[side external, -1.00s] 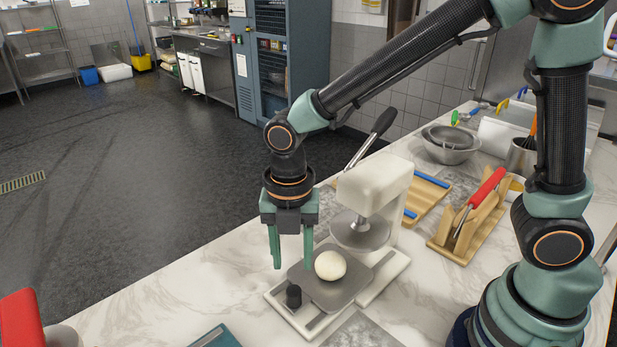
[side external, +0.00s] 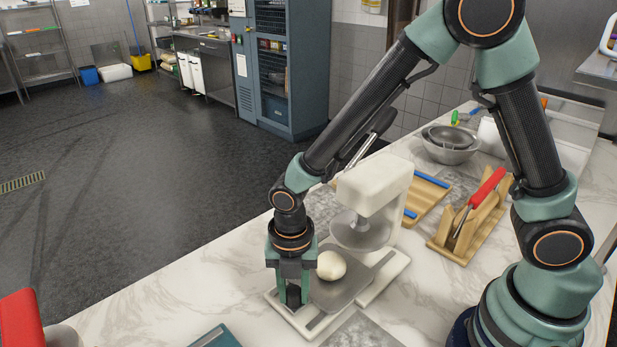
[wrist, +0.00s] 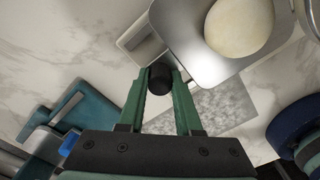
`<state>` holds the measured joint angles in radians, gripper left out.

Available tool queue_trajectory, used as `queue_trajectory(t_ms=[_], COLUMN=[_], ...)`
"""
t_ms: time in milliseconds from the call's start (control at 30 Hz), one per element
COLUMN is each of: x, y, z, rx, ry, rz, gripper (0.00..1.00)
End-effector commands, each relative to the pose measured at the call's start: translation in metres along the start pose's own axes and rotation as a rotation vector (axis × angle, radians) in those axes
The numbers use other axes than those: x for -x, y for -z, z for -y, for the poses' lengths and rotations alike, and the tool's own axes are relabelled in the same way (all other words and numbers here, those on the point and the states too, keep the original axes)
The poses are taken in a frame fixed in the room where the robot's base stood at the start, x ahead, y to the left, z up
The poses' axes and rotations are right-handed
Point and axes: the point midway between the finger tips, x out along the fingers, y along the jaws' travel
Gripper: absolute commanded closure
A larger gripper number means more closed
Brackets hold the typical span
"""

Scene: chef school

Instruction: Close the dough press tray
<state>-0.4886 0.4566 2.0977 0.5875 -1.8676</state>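The dough press (side external: 375,188) is a cream stand with a round metal plate (side external: 360,232) and a raised black-handled lever. Its flat grey tray (side external: 348,290) is slid out in front of the plate, toward my gripper. A pale dough ball (side external: 331,265) rests on the tray, and also shows in the wrist view (wrist: 238,26). My gripper (side external: 293,302) points down at the tray's outer end. In the wrist view, its green fingers (wrist: 160,80) stand on either side of the black tray knob (wrist: 161,77) and appear to touch it.
A wooden holder (side external: 470,225) with a red-handled tool and a wooden board with blue bars stand right of the press. Metal bowls (side external: 450,143) are behind. A teal object (side external: 216,337) lies at the front edge. Marble counter is clear left of the press.

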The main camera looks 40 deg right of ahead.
Motion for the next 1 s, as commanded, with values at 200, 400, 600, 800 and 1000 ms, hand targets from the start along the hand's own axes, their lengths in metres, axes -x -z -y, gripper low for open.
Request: queue_trajectory(t_ms=[200,400,600,800,1000], x=[0.0003,0.0004,0.0006,0.0007,0.0008], y=[-0.0001,-0.0001,0.0,0.0,0.0], z=[-0.0002,-0.0002,-0.0002,-0.0002,-0.0003], rx=[0.0,0.0,0.0,0.0,0.0], ry=[-0.001,-0.001,-0.001,-0.001,0.0], rz=[0.0,0.0,0.0,0.0,0.0], gripper=[1.0,1.0,1.0,1.0,1.0])
